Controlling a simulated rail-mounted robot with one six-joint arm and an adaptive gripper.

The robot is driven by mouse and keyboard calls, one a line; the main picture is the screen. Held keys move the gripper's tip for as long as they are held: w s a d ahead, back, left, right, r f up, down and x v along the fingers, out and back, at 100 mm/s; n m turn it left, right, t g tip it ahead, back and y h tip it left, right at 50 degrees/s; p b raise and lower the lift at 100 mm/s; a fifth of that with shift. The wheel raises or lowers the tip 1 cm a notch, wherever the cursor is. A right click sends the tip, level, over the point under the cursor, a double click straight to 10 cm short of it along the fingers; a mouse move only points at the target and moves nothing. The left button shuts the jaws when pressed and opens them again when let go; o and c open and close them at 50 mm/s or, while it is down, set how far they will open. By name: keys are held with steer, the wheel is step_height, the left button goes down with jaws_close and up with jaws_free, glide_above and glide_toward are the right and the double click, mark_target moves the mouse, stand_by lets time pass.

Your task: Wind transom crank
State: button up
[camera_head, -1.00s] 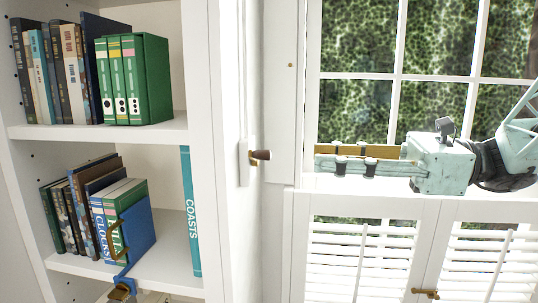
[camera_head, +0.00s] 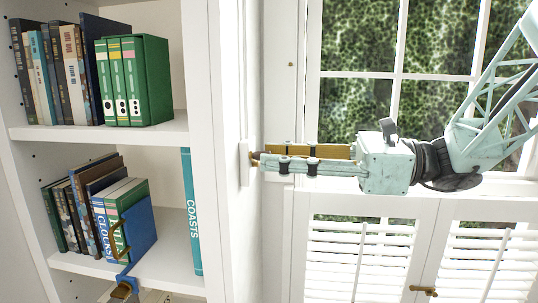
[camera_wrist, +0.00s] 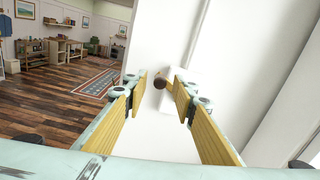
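The crank's white plate (camera_head: 244,163) is on the white wall beside the window. Its dark brown knob (camera_wrist: 159,83) shows in the wrist view, between my two fingertips and a little beyond them. In the head view the knob is mostly hidden by my fingers. My gripper (camera_head: 266,162) reaches left to the plate, with its fingertips close to the knob. In the wrist view my gripper (camera_wrist: 158,91) is open, with a gap on each side of the knob. I see no clear contact.
A white bookcase (camera_head: 193,60) with books and green binders stands at the left. A paned window (camera_head: 360,40) with white louvred shutters (camera_head: 335,260) below is behind my arm. The wrist view shows a room with a plank floor (camera_wrist: 50,115) and a rug (camera_wrist: 90,82).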

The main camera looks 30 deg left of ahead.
steer(key=shift+x, duration=0.9)
steer(key=c, duration=0.8)
steer(key=shift+c, duration=0.2)
